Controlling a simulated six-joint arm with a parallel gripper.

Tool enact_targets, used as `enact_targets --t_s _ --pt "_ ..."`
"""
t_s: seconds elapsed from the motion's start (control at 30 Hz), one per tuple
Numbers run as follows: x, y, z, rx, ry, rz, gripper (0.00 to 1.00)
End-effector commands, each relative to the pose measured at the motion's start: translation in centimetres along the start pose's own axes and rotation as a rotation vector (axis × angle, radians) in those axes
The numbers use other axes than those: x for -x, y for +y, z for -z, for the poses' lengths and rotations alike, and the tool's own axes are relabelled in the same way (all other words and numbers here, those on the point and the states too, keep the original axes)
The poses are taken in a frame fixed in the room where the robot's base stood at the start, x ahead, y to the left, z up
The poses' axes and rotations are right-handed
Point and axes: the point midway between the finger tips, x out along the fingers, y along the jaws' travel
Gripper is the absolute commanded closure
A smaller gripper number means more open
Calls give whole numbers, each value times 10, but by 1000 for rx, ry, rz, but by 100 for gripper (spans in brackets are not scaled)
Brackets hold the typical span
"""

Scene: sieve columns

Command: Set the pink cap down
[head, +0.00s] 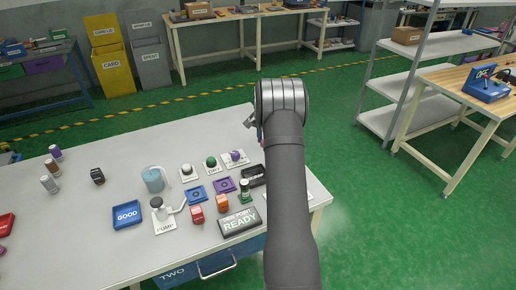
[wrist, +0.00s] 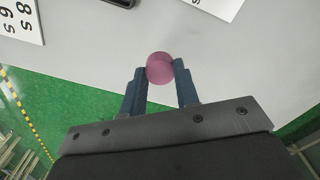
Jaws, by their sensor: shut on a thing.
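The pink cap (wrist: 160,68) is round and sits between the two dark blue fingertips of my gripper (wrist: 160,75) in the wrist view. The fingers are shut on its sides. Beneath it in that view is the pale grey table top; I cannot tell how high the cap is above it. In the head view my gripper (head: 259,135) is mostly hidden behind my own arm, over the right part of the table (head: 100,220). The cap is not clearly seen there.
In the wrist view, white printed cards (wrist: 18,20) and (wrist: 222,7) lie near the picture's top. In the head view, a black tray (head: 253,175), a green-capped bottle (head: 245,190) and the READY sign (head: 239,222) stand left of my arm. The table edge is close by.

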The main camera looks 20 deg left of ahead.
Motion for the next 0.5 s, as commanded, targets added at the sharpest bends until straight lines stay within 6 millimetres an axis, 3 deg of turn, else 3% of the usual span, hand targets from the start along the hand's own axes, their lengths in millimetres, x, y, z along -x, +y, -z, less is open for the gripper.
enact_targets --t_s 0.2,0.37,0.5 --pt "-16 -27 -2 0 0 0 85" --pt "-26 -29 -2 -1 -1 -1 85" --pt "-47 -29 -2 -1 -2 -1 85"
